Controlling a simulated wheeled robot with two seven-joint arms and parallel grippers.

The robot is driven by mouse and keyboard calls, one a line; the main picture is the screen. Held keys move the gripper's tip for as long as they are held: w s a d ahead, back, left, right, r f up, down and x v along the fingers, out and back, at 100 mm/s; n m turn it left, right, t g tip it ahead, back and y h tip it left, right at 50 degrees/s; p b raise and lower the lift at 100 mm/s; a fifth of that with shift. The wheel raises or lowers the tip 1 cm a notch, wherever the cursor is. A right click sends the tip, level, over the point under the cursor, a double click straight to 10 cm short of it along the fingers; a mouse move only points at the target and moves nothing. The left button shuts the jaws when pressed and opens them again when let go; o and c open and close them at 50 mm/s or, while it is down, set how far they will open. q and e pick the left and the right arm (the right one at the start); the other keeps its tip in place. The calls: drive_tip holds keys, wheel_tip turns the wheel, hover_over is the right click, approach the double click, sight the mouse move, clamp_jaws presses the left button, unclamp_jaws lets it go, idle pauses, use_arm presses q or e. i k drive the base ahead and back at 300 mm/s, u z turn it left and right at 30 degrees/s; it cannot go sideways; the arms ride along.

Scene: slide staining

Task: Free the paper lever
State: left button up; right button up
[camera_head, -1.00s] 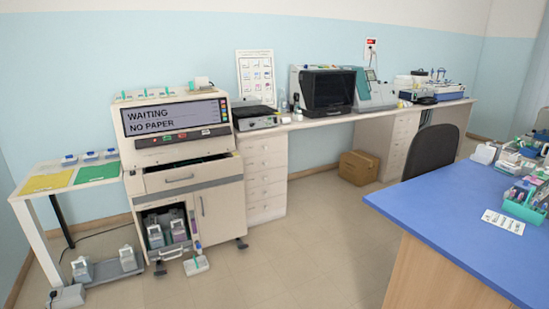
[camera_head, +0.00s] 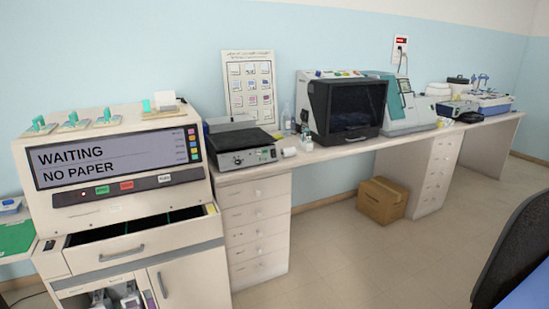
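The staining machine (camera_head: 75,216) stands at the left, and its screen (camera_head: 115,157) reads "WAITING" and "NO PAPER". On its top right is a small printer-like unit with a white paper piece (camera_head: 165,99) and a green part (camera_head: 146,105) beside it. This may hold the paper lever, but it is too small to tell. Several green-handled clips (camera_head: 73,121) sit along the machine's top left. The drawer (camera_head: 140,246) below the screen is partly open. Neither of my grippers is in view.
A counter (camera_head: 330,152) runs right from the machine, bearing a hot-plate-like device (camera_head: 238,146), a dark-fronted box (camera_head: 347,108) and a teal-and-white instrument (camera_head: 402,103). A cardboard box (camera_head: 383,200) lies on the floor beneath. A dark chair (camera_head: 520,250) stands at the lower right. Floor between is clear.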

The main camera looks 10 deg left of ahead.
sight(146, 105)
drive_tip(key=i, duration=3.6)
drive_tip(key=u, duration=2.6)
